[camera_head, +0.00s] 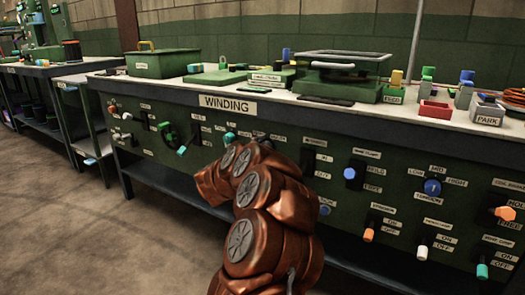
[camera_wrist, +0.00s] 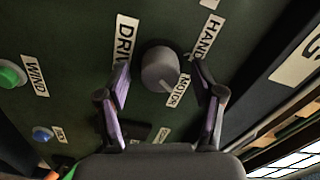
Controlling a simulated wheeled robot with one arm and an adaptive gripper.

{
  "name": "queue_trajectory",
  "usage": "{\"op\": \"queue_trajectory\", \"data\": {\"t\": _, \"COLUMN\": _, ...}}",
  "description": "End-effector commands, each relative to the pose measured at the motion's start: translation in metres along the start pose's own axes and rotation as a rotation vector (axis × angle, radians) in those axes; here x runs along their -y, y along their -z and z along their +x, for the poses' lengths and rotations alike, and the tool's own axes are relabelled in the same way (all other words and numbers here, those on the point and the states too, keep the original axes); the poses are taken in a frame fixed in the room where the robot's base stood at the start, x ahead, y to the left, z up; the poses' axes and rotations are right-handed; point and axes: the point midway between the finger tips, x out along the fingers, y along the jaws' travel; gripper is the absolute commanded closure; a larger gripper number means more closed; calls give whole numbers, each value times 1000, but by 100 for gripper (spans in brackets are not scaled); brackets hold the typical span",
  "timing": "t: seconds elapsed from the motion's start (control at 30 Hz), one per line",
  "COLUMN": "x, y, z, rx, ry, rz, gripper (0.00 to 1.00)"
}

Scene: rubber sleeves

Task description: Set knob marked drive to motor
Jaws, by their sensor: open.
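In the wrist view a round grey knob (camera_wrist: 160,70) stands on the dark green panel. The cut-off label beside it reads DRIV (camera_wrist: 124,42). A HAND label (camera_wrist: 210,36) sits to its upper right and a MOTOR label (camera_wrist: 178,90) at its lower right. My gripper (camera_wrist: 161,72) is open, with one purple-padded finger on each side of the knob. Whether the pads touch it is unclear. In the head view my copper arm hides the gripper and this knob.
A green WIND-labelled knob (camera_wrist: 10,74) and a blue button (camera_wrist: 42,134) are at the left of the wrist view. The head view shows the WINDING bench (camera_head: 228,104) with several switches on its front and boxes on top. Bare floor (camera_head: 70,220) lies left.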

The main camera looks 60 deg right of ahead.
Motion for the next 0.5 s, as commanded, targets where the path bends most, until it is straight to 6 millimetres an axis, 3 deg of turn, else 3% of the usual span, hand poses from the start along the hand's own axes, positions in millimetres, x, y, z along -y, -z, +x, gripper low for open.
{"op": "queue_trajectory", "data": {"t": 0.27, "x": 1, "y": -1, "z": -7, "rx": 1, "ry": 0, "rz": 1, "gripper": 33}}
{"op": "queue_trajectory", "data": {"t": 0.5, "x": 0, "y": -2, "z": -44, "rx": 7, "ry": -1, "rz": 0, "gripper": 33}}
